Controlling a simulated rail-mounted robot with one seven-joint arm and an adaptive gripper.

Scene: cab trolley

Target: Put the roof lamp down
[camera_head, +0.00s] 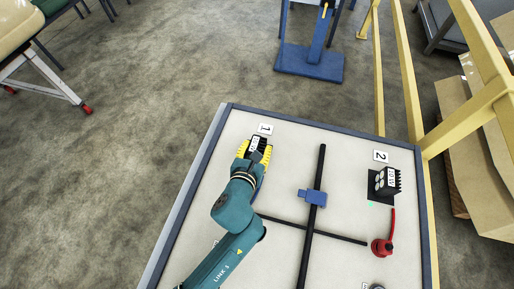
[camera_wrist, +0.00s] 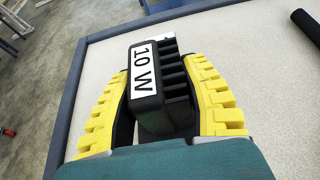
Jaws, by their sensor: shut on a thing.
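The roof lamp (camera_wrist: 155,88) is a black finned block with a white "10 W" label. In the wrist view it sits between the two yellow fingers of my gripper (camera_wrist: 165,100), which are shut on it from both sides. In the head view, my gripper (camera_head: 254,153) is at the far left of the trolley top (camera_head: 283,161), just below the "1" label (camera_head: 265,129), and the lamp (camera_head: 257,144) shows partly between the fingers. I cannot tell whether the lamp's underside touches the surface.
A similar black finned lamp (camera_head: 388,180) stands on a dark pad by the "2" label (camera_head: 380,156). Black bars cross mid-table, with a blue clamp (camera_head: 312,197). A red item (camera_head: 382,246) lies at the right. A yellow rail (camera_head: 411,90) stands beyond the right edge.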

